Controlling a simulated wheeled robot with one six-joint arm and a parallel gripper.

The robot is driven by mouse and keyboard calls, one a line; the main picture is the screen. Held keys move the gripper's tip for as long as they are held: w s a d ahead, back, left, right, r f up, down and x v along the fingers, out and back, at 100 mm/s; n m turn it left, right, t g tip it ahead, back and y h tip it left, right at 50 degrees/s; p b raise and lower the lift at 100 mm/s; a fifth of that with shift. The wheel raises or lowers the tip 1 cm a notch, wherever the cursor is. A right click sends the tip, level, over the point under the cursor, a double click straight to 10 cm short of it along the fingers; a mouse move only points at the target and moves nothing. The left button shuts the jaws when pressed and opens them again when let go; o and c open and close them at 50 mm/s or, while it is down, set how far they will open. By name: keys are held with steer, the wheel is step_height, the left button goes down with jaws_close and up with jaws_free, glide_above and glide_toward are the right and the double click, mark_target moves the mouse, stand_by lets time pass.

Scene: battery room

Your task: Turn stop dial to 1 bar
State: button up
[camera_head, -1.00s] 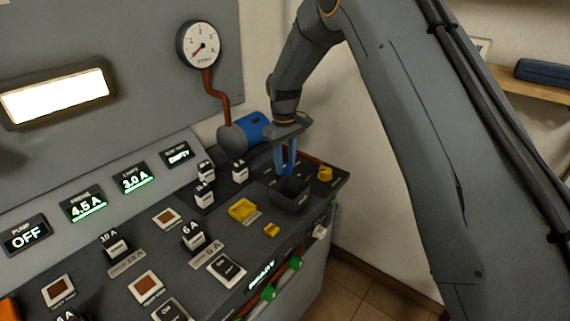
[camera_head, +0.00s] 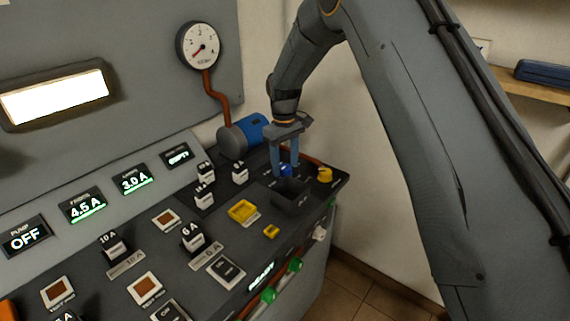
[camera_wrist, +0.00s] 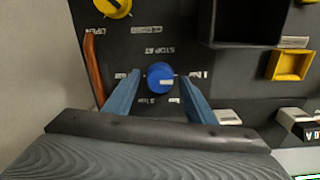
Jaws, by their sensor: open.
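The stop dial is a round blue knob (camera_wrist: 161,78) on the dark panel, with "STOP AT" lettering and scale marks around it. In the head view the blue knob (camera_head: 286,170) shows just below my gripper (camera_head: 285,168). In the wrist view my gripper (camera_wrist: 160,85) is open, with one blue finger on each side of the knob and a gap between each finger and it. A small pale pointer mark sits on the knob; I cannot read which scale value it points at. The pressure gauge (camera_head: 199,47) has its red needle toward the lower left.
A dark open box (camera_head: 291,195) stands right beside the dial. A yellow valve knob (camera_head: 325,174) is to its right. A blue pump motor (camera_head: 245,133) is behind. White-capped fuses and yellow parts (camera_head: 242,210) stand to the left. The pump display (camera_head: 27,236) reads OFF.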

mark_target(285, 167)
step_height(285, 167, up, 8)
steer(key=shift+a+f+b, duration=0.1)
steer(key=shift+f+b, duration=0.1)
steer(key=shift+b, duration=0.75)
steer(key=shift+s, duration=0.1)
steer(key=s+d+f+m, duration=0.1)
steer(key=s+d+m, duration=0.1)
steer(key=s+d, duration=0.4)
steer(key=s+d+f+m, duration=0.1)
steer(key=s+d+m, duration=0.2)
steer(key=s+d, duration=0.4)
steer(key=s+d+f+m, duration=0.1)
steer(key=s+d+m, duration=0.2)
steer(key=s, duration=1.6)
steer(key=d, duration=0.4)
steer(key=shift+s+f+t, duration=0.15)
steer(key=shift+s+t, duration=0.05)
steer(key=shift+t, duration=0.1)
